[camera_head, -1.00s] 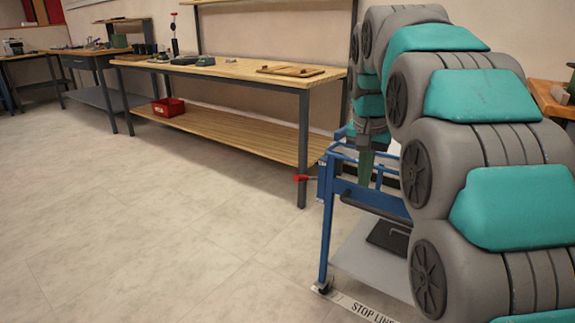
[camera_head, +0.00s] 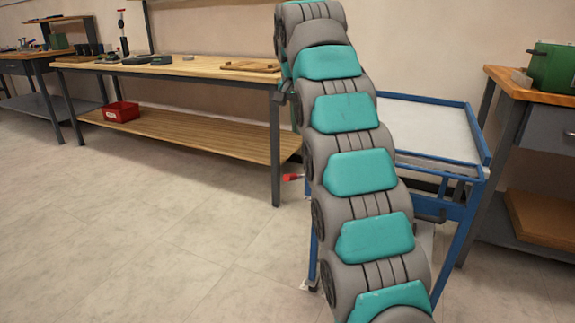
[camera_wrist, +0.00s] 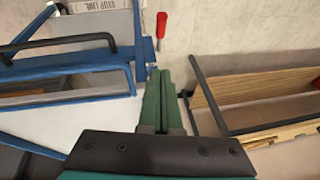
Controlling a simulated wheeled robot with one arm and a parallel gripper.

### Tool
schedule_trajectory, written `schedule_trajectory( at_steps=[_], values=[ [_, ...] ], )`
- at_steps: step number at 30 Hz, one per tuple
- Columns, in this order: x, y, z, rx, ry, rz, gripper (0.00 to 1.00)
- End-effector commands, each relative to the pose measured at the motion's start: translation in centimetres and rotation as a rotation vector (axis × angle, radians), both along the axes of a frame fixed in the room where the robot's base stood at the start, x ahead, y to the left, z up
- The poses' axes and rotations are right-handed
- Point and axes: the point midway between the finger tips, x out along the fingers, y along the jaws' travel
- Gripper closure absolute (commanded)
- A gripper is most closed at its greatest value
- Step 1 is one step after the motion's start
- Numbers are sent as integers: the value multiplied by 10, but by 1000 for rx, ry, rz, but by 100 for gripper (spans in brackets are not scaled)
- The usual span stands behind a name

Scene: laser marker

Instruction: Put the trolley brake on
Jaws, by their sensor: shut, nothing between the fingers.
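The blue trolley (camera_head: 472,172) with a pale grey top stands behind my arm, between two benches. A red-ended lever (camera_head: 292,177) sticks out at its left side, and my arm covers the trolley parts around its base. In the wrist view the red lever (camera_wrist: 161,24) stands out past the trolley's blue corner post (camera_wrist: 140,50). My gripper (camera_wrist: 160,72) has its green fingers together, with nothing between them. The fingertips appear below the lever in that picture, apart from it. In the head view the gripper is mostly hidden by my arm.
A wooden workbench (camera_head: 180,68) with a lower shelf and red bin (camera_head: 121,111) stands to the left. Another bench (camera_head: 530,95) with a green box stands close on the trolley's right. A STOP LINE floor strip (camera_wrist: 95,5) lies by the trolley. The left floor is clear.

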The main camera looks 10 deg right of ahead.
Motion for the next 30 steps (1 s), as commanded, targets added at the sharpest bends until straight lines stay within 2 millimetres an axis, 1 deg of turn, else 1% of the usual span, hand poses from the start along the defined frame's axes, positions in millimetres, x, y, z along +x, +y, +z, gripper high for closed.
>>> schedule_trajectory(
  at_steps=[8,13,17,27,29,30],
  values=[
    [0,0,-1,0,1,0,100],
    [3,-1,-11,0,4,0,100],
    [9,-3,-28,0,6,0,100],
    [32,-9,-89,0,9,0,100],
    [36,-10,-99,0,5,1,100],
    [34,-7,-100,-1,3,2,100]
  ],
)
